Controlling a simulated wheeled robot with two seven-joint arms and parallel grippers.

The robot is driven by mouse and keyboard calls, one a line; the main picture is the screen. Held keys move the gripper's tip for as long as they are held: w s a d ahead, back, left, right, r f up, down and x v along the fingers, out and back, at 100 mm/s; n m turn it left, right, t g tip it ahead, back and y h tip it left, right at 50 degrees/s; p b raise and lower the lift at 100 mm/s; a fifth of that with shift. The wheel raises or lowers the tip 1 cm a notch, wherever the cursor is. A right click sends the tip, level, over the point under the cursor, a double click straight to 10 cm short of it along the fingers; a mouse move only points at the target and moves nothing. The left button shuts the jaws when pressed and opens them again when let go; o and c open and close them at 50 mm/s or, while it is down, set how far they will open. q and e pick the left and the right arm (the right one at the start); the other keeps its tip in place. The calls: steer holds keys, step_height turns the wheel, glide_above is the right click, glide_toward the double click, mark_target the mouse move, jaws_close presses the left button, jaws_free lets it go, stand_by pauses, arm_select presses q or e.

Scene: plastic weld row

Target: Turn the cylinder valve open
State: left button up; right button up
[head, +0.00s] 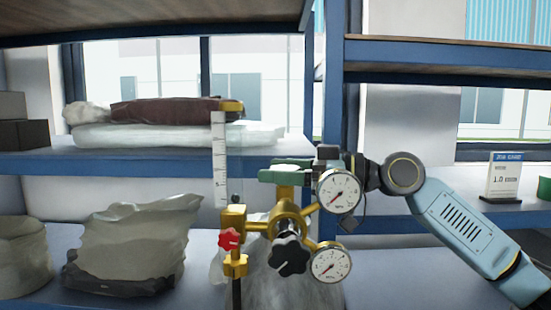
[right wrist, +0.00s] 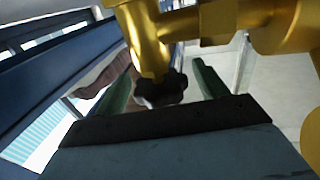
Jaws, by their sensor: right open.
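A brass regulator (head: 285,220) with two round white gauges stands in the middle of the head view. It has a black knob (head: 289,255) in front, a red knob (head: 229,239) at left and a clear scaled tube (head: 219,160). A brass stem rises from it to my right gripper (head: 275,173), whose green fingers cover its top. In the right wrist view, a dark lobed knob (right wrist: 160,91) at the stem's end lies between the open fingers (right wrist: 163,75), with gaps showing on both sides. My left gripper is out of view.
Blue-framed shelves (head: 150,163) stand behind, carrying wrapped bundles and a crumpled bag (head: 135,245) at left. A small label sign (head: 503,177) stands on the right shelf. An upper shelf (head: 440,55) spans above my right arm.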

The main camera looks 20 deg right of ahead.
steer(key=shift+w+a, duration=0.35)
steer(key=shift+a, duration=0.1)
steer(key=c, duration=1)
steer(key=shift+o, duration=0.2)
